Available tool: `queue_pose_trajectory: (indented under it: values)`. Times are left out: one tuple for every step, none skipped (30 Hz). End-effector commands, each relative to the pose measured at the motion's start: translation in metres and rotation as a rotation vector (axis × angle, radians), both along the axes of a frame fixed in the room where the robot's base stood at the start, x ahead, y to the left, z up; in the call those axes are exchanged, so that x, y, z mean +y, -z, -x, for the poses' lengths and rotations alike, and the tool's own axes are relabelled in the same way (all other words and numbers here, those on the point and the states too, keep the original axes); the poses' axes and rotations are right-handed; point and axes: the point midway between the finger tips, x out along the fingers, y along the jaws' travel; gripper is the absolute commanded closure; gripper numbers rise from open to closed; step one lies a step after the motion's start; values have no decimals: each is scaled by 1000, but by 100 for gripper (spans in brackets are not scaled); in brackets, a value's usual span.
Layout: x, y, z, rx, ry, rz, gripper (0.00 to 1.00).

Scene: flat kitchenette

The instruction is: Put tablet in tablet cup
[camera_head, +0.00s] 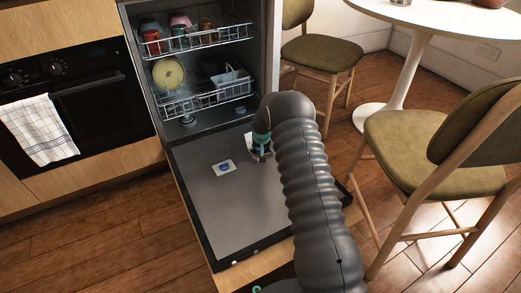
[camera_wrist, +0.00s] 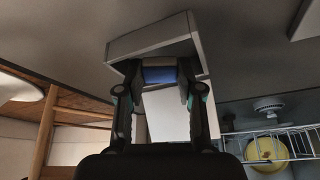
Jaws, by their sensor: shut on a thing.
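My gripper (camera_head: 262,153) is low over the inner face of the open dishwasher door (camera_head: 225,210). The wrist view shows my gripper (camera_wrist: 160,88) shut on a small blue tablet (camera_wrist: 159,75), held between the fingertips. A pale, box-like piece with raised edges, apparently the tablet cup (camera_wrist: 150,40), lies right behind the tablet. I cannot tell whether they touch or whether the tablet is inside it. In the head view my arm and gripper hide most of this spot; a pale piece (camera_head: 249,141) shows beside the gripper.
The dishwasher racks (camera_head: 195,40) hold cups, bowls and a yellow plate (camera_head: 169,72). Green chairs (camera_head: 430,150) and a white round table (camera_head: 425,15) stand to the right. Floor at left is clear.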

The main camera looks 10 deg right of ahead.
Motion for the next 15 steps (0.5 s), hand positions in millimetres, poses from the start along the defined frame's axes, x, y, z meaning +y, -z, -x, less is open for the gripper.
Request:
queue_pose_trajectory:
  values:
    - [0,0,0,0,0,0,81]
    - [0,0,0,0,0,0,81]
    - [0,2,0,1,0,0,81]
    - [0,3,0,1,0,0,81]
    - [0,4,0,1,0,0,81]
    - [0,5,0,1,0,0,81]
    - [0,5,0,1,0,0,81]
    - [0,6,0,1,0,0,81]
    - [0,7,0,1,0,0,81]
    - [0,8,0,1,0,0,81]
    - [0,9,0,1,-1,0,81]
    - [0,9,0,1,0,0,81]
    - [0,10,0,1,-1,0,81]
    - [0,11,0,1,-1,0,81]
    - [0,12,0,1,-1,0,81]
